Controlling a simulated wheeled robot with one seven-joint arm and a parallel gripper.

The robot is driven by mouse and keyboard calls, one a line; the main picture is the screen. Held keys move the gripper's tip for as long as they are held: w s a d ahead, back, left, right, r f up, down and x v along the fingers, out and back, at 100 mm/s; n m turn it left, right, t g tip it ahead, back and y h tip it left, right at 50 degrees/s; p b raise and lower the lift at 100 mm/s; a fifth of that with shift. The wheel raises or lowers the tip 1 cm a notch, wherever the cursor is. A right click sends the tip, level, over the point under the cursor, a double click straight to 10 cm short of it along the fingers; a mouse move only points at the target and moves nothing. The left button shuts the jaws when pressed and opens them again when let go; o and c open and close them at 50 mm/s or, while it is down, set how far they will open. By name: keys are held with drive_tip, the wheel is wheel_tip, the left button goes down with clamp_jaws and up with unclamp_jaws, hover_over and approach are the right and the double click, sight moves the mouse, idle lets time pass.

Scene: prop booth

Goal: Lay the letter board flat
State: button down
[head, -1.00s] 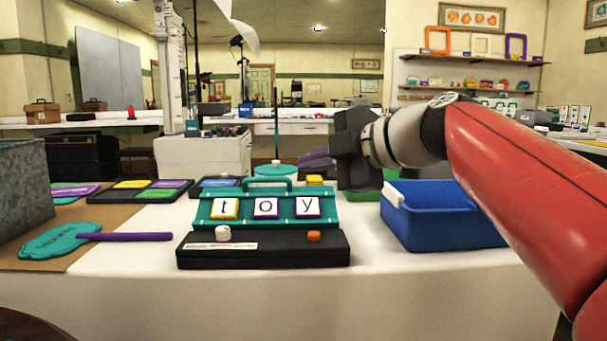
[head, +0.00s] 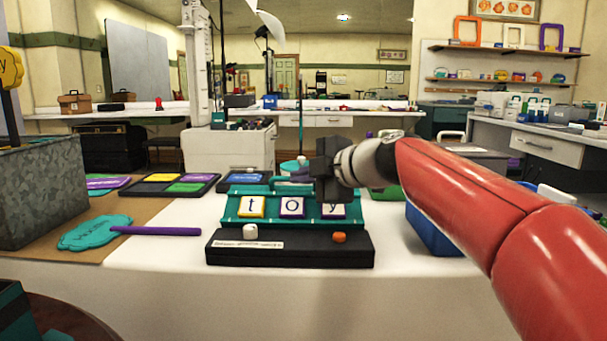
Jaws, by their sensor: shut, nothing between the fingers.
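The letter board (head: 270,222) is teal and leans tilted up on a black base (head: 290,255). It carries three letter tiles reading "t" (head: 250,207), "o" (head: 292,207) and "y" (head: 332,212). A white knob (head: 250,231) and an orange knob (head: 339,237) sit on the base's front. My gripper (head: 324,178) is shut and empty, in front of the upper right of the board in the head view. It hides part of the board's top edge and handle and the top of the "y" tile. I cannot tell whether it touches the board.
A blue bin (head: 430,235) stands right of the board, partly behind my arm. A purple-handled teal sign (head: 95,235) lies at left beside a grey metal planter (head: 45,190). A black tray of coloured tiles (head: 170,185) lies behind. White table is clear between sign and base.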

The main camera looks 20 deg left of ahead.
sight(297, 187)
drive_tip(key=shift+w, duration=0.15)
drive_tip(key=w+m+g+p, duration=0.1)
drive_tip(key=p, duration=0.1)
drive_tip(key=shift+w+a+h+p, duration=0.1)
drive_tip(key=shift+a+h+p, duration=0.1)
drive_tip(key=shift+h+p, duration=0.2)
drive_tip(key=shift+w+a+f+m+g+h+p, duration=0.1)
drive_tip(key=shift+w+f+m+g+h+p, duration=0.2)
drive_tip(key=shift+w+g+p, duration=0.55)
drive_tip(key=p, duration=0.1)
drive_tip(key=f+m+g+p, duration=0.1)
drive_tip(key=p, duration=0.1)
drive_tip(key=shift+w+a+f+h+p, duration=0.1)
drive_tip(key=shift+w+a+h+p, duration=0.1)
drive_tip(key=shift+w+h+p, duration=0.15)
drive_tip(key=shift+w+f+p, duration=0.25)
drive_tip(key=shift+f+p, duration=0.05)
drive_tip(key=shift+p, duration=0.2)
drive_tip(key=shift+w+f+m+g, duration=0.1)
drive_tip(key=shift+f+m+g, duration=0.15)
drive_tip(key=shift+m, duration=0.05)
